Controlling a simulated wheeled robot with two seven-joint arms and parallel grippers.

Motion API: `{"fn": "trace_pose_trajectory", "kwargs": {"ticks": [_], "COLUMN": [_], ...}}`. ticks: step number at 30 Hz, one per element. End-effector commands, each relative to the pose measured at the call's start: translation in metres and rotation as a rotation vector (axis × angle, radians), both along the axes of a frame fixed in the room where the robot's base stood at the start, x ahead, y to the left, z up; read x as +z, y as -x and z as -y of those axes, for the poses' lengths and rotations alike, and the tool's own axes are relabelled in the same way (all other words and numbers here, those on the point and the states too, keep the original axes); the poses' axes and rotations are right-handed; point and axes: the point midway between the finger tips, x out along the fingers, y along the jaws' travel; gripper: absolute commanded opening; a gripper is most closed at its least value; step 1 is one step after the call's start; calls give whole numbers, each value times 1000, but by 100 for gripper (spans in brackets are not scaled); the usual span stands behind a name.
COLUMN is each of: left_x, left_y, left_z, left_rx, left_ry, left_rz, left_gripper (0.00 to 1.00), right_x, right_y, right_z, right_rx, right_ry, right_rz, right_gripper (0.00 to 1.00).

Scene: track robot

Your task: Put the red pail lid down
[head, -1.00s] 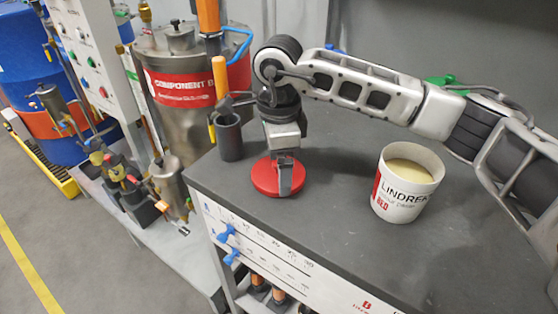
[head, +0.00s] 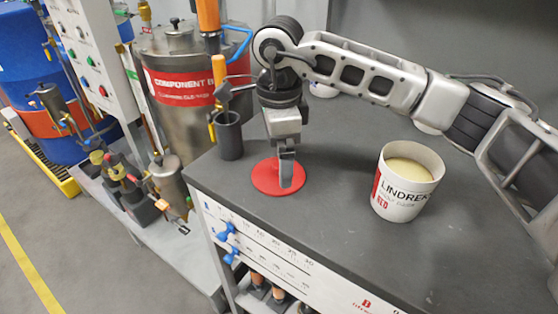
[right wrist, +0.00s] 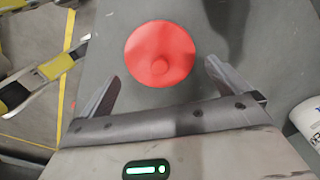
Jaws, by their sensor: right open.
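The red pail lid (head: 262,180) lies flat on the dark grey bench top near its left front corner. It also shows in the right wrist view (right wrist: 172,48) as a red disc with a round knob in the middle. My right gripper (head: 286,180) is just above the lid in the head view and hides part of it. In the right wrist view its two fingers (right wrist: 160,85) are spread wide, with nothing between them, and the lid lies beyond the tips. The open white pail (head: 408,182) with pale yellow contents stands upright to the right. My left gripper is not in view.
A dark cup (head: 229,140) holding tools stands behind the lid at the bench's left edge. A steel tank with a red label (head: 180,85) stands behind it. Blue knobs (head: 226,232) stick out of the bench front. Bench top between lid and pail is clear.

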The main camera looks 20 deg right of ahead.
Motion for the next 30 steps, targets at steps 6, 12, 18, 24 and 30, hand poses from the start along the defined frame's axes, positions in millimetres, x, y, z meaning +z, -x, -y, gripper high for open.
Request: {"fn": "trace_pose_trajectory", "kwargs": {"ticks": [6, 12, 18, 24, 30], "left_x": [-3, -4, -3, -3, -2], "left_y": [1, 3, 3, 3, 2], "left_z": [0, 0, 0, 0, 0], "left_rx": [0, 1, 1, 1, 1], "left_ry": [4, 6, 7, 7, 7], "left_rz": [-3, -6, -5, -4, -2], "left_gripper": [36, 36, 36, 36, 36], "right_x": [50, 80, 90, 90, 90], "right_y": [-1, 0, 0, 0, 0], "right_z": [-1, 0, 0, 0, 0], "right_rx": [0, -1, 0, 0, 0], "right_ry": [-1, -1, 0, 0, 0], "right_rz": [4, 2, -1, -1, -1], "right_gripper": [100, 100, 100, 100, 100]}}
